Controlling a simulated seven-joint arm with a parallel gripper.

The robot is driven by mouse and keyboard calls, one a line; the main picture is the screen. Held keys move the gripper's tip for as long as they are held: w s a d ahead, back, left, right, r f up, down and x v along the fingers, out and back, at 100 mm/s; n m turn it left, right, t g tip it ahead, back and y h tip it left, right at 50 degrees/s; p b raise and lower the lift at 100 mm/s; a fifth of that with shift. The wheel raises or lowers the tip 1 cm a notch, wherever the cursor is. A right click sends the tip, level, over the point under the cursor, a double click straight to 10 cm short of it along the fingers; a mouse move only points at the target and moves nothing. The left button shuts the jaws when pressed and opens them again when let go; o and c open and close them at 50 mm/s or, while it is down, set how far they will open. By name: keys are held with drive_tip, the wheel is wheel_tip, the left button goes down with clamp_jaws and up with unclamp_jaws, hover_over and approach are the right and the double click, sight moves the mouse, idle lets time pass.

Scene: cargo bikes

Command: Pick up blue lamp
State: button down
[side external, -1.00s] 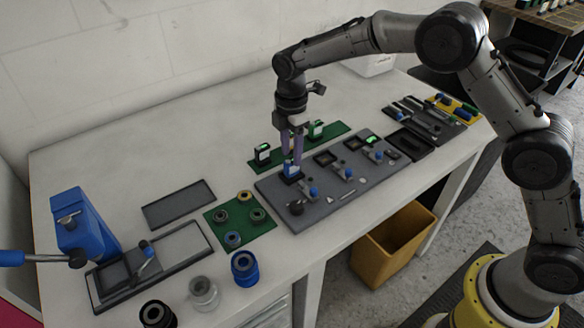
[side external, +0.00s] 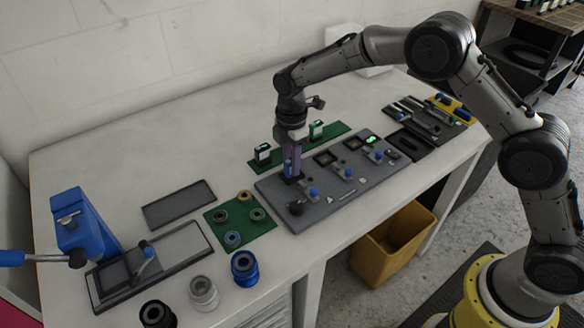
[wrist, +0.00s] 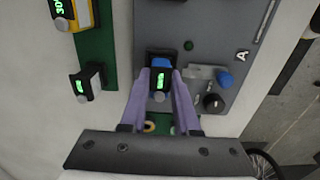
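The blue lamp (wrist: 161,62) is a small block with a blue top and a black face with a lit green display. In the side view the blue lamp (side external: 287,167) is at the near-left dark square of the grey panel, partly hidden by a finger. My gripper (side external: 291,168) points down over it with its purple fingers. In the wrist view my gripper (wrist: 161,74) has one finger against each side of the lamp, with no clear gap. Whether the lamp's base is clear of the panel cannot be told.
The grey panel (side external: 335,190) carries knobs and blue-topped levers close to the lamp. A green strip (side external: 293,152) behind holds two small display units. A green board (side external: 227,235) with rings, a blue press and several rollers stand to the left. Bare table lies behind.

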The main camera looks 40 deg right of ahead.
drive_tip(key=shift+r, duration=0.1)
drive_tip(key=shift+r, duration=3.45)
